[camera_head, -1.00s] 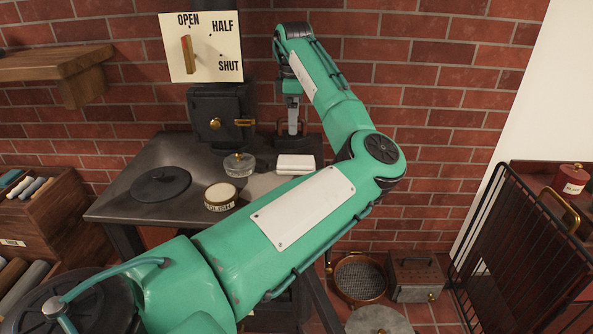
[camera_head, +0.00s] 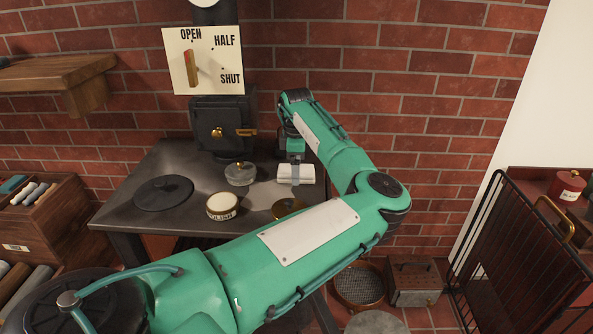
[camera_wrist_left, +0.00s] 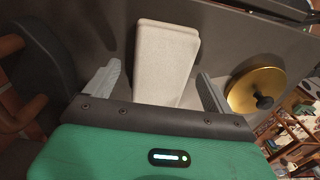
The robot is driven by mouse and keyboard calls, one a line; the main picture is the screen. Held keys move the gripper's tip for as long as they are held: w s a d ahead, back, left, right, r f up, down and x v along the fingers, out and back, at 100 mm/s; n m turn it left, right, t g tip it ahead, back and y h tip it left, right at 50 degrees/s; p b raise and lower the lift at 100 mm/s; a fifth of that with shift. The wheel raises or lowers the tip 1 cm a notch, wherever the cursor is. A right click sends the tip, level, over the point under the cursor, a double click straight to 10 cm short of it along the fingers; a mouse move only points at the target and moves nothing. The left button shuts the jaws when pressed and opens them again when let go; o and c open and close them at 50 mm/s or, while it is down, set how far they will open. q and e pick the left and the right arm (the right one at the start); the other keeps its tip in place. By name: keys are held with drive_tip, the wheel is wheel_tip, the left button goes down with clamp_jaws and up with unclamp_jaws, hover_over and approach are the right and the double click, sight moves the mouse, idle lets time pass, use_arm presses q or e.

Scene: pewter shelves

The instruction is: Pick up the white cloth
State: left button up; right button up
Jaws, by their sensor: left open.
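The white cloth (camera_head: 296,174) is a folded, pale block lying on the dark metal table, near its right edge in the head view. It also shows in the left wrist view (camera_wrist_left: 165,62), between the two grey fingers. My left gripper (camera_wrist_left: 160,82) is open and empty, with one finger on each side of the cloth. In the head view my left gripper (camera_head: 295,176) points down at the cloth and hides part of it. I cannot tell whether the fingers touch it. My right gripper is not in view.
A small black stove with a brass handle (camera_head: 245,132) stands behind. A brick wall closes the back.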

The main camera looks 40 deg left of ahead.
use_arm(q)
drive_tip(key=shift+f, duration=0.45)
drive_tip(key=shift+c, duration=0.5)
drive_tip(key=c, duration=1)
drive_tip(key=shift+r, duration=0.1)
wheel_tip(320, 180, up, 19)
drive_tip(key=b, duration=0.2)
drive_tip(key=shift+b, duration=0.35)
drive_tip(key=shift+c, duration=0.3)
drive_tip(key=shift+r, duration=0.45)
